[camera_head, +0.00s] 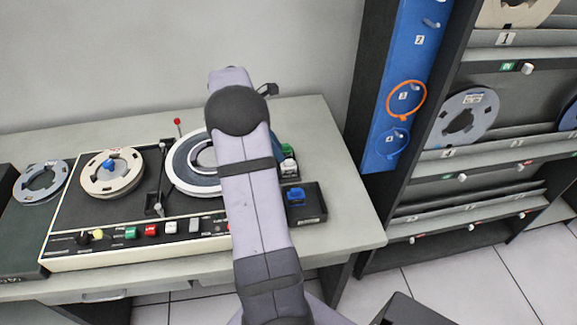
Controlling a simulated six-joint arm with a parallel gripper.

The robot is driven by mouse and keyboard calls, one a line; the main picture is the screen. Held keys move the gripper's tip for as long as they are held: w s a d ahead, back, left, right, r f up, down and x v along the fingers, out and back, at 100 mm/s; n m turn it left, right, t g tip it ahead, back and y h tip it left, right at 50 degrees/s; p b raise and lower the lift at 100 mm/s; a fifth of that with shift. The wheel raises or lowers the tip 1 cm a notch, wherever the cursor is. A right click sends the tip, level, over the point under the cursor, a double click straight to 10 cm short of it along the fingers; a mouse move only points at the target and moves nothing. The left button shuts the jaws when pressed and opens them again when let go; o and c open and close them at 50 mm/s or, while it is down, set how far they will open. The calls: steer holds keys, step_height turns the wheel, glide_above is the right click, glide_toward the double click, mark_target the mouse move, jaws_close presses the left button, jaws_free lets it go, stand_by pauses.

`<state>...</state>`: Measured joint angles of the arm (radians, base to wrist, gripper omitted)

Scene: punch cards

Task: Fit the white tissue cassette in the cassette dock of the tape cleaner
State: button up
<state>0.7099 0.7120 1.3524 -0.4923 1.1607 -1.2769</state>
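The tape cleaner (190,244) appears to be the cream-edged machine with reels and coloured buttons on the grey table. My arm crosses in front of its right end, and my gripper is hidden behind the arm. A small white piece (288,151) shows just right of my arm, beside green and teal parts; I cannot tell whether it is the white tissue cassette. A black box (310,214) right of my arm has a blue piece (296,195) on top. I cannot make out the cassette dock for certain.
The grey table (352,229) is bare at its right end. A cream reel (112,171) and a white-rimmed reel (181,165) sit on the machine, with a grey reel (41,180) further left. A blue panel (397,75) and a dark reel rack (415,200) stand right.

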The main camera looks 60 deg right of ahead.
steer(key=shift+b+x, duration=0.35)
steer(key=shift+x, duration=2.15)
steer(key=c, duration=0.6)
steer(key=shift+r, duration=0.25)
steer(key=shift+r+p, duration=2.8)
steer(key=shift+p, duration=0.15)
steer(key=shift+r, duration=0.1)
